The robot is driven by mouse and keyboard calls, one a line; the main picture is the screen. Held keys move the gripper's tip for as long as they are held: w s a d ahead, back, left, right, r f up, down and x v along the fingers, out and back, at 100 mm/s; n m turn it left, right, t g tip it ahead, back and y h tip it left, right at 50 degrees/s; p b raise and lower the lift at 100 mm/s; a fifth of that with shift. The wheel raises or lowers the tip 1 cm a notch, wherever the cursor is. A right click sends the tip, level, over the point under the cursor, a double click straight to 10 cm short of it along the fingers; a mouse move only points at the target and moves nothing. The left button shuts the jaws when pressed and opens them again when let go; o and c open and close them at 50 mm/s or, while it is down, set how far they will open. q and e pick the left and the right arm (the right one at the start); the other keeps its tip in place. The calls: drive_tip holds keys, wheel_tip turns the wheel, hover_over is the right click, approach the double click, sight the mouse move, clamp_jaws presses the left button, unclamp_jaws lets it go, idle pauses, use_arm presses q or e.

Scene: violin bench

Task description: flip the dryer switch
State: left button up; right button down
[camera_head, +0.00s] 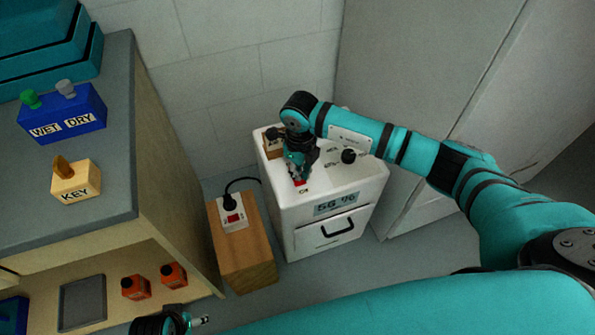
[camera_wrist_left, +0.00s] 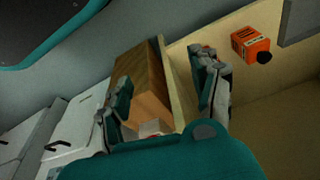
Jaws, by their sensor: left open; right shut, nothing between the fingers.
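The dryer is a white box (camera_head: 330,203) with a "56 %" display (camera_head: 335,203) on its front. A red switch (camera_head: 299,183) shows on its top near the front edge, partly covered by my right gripper (camera_head: 297,174). The right gripper points down, shut and empty, with its tips at the switch; I cannot tell whether they touch. Which way the switch is set is hidden. My left gripper (camera_head: 188,322) is low at the bottom edge of the head view. In the left wrist view it (camera_wrist_left: 162,100) is open and empty, and part of the white dryer (camera_wrist_left: 75,130) shows at the left.
A wooden block (camera_head: 245,255) with a socket strip (camera_head: 232,215) and black plug stands left of the dryer. A black knob (camera_head: 348,156) sits on the dryer top. A bench (camera_head: 100,215) with a blue WET/DRY box (camera_head: 65,112), KEY block (camera_head: 75,180) and orange bottles (camera_head: 135,287) fills the left.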

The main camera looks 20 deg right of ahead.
drive_tip(key=shift+r+p, duration=0.4)
drive_tip(key=shift+r, duration=0.25)
drive_tip(key=shift+r+p, duration=0.55)
drive_tip(key=shift+r, duration=0.2)
drive_tip(key=shift+r+p, duration=0.5)
drive_tip(key=shift+r, duration=0.15)
use_arm(q)
drive_tip(key=s+f+p, duration=0.1)
drive_tip(key=s+f, duration=0.5)
drive_tip(key=f, duration=0.6)
drive_tip(key=shift+a+f+g, duration=0.3)
drive_tip(key=shift+a+g, duration=0.05)
drive_tip(key=shift+g, duration=0.05)
use_arm(e)
drive_tip(key=shift+r, duration=0.8)
